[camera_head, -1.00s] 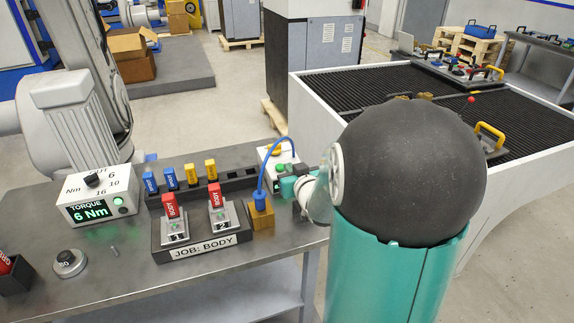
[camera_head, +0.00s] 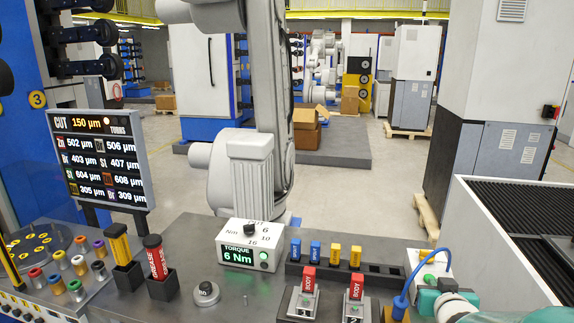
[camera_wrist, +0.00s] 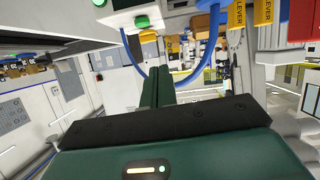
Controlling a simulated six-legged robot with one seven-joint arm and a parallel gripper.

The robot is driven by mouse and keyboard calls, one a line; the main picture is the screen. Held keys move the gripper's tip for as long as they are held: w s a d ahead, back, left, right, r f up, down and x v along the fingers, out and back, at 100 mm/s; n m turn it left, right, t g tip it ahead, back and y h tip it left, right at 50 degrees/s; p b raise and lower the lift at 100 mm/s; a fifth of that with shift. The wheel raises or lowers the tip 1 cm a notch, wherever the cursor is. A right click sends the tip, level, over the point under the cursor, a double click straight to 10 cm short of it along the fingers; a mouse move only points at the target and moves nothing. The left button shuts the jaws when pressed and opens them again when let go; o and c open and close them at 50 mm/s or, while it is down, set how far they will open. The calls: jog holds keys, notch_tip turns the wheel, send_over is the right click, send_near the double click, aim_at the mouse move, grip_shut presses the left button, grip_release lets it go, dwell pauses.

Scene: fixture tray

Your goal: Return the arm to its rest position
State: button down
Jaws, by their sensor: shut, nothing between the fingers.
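My gripper (camera_wrist: 157,75) is shut and empty in the wrist view, its dark green fingers together. In the head view only a teal and pale part of my arm's end (camera_head: 430,301) shows at the bottom right, beside the fixture tray; the rest of the arm is cut off by the frame. The fingertips cannot be made out there.
A blue cable (camera_head: 419,272) arches close to my gripper, by a white box with a green button (camera_head: 428,279). A torque box (camera_head: 249,246) reading 6 Nm, a round dial (camera_head: 206,293) and a grease tube (camera_head: 157,260) stand on the bench. A white-walled table (camera_head: 500,245) is at right.

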jog(key=s+a+r+n+g+y, duration=0.1)
jog(key=s+a+r+g+y, duration=0.1)
jog(key=s+a, duration=0.7)
jog(key=s+a+r+n+g+y, duration=0.1)
jog(key=s+a+g, duration=0.4)
jog(key=s+a, duration=0.5)
notch_tip(320, 180, up, 2)
jog(key=shift+s+a+n+y, duration=0.25)
jog(key=shift+a+n+y, duration=0.15)
jog(key=shift+a+y, duration=0.15)
